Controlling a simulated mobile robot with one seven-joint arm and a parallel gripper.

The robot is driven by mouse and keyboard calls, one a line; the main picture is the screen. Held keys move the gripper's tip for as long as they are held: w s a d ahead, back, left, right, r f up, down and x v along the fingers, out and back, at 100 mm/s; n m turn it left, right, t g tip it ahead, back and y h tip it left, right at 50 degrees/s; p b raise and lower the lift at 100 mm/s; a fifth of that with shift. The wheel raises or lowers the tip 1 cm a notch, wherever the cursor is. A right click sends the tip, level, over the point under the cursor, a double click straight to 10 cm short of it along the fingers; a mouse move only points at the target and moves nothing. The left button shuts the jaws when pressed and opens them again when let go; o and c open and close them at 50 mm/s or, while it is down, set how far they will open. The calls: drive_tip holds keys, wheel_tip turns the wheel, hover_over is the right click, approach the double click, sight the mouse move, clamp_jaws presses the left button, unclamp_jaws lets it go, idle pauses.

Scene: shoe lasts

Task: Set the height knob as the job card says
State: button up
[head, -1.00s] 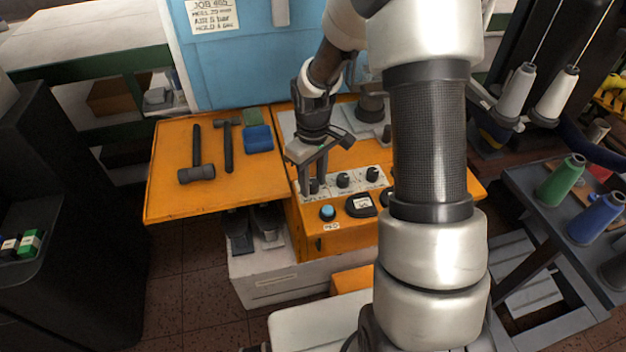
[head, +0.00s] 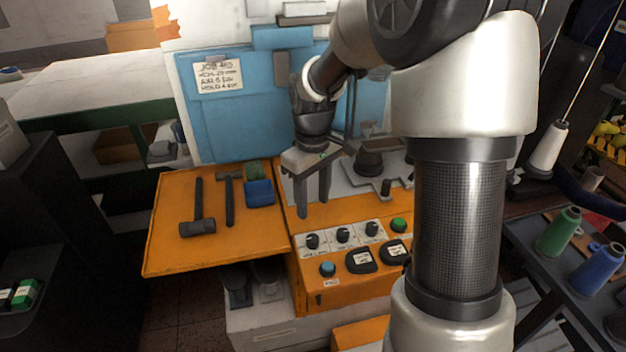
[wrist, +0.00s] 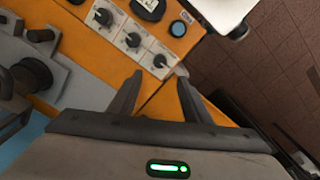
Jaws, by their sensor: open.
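The job card (head: 218,76) is pinned to the blue board at the back; its small writing is too blurred to read surely. Three black knobs sit in a row on white plates on the orange machine: a left knob (head: 313,241), a middle knob (head: 343,235) and a right knob (head: 372,229). Their labels are too small to tell which is the height knob. My gripper (head: 312,208) is open and empty, above and behind the left knob, apart from it. In the wrist view the left knob (wrist: 160,61) lies just beyond my fingertips (wrist: 159,72).
A blue button (head: 327,269), dark labelled pads (head: 361,260) and a green button (head: 399,225) are near the knobs. Two hammers (head: 198,208) and a blue block (head: 259,193) lie on the orange side table (head: 165,255). Thread cones stand at the right.

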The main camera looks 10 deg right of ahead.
drive_tip(key=shift+r, duration=2.4)
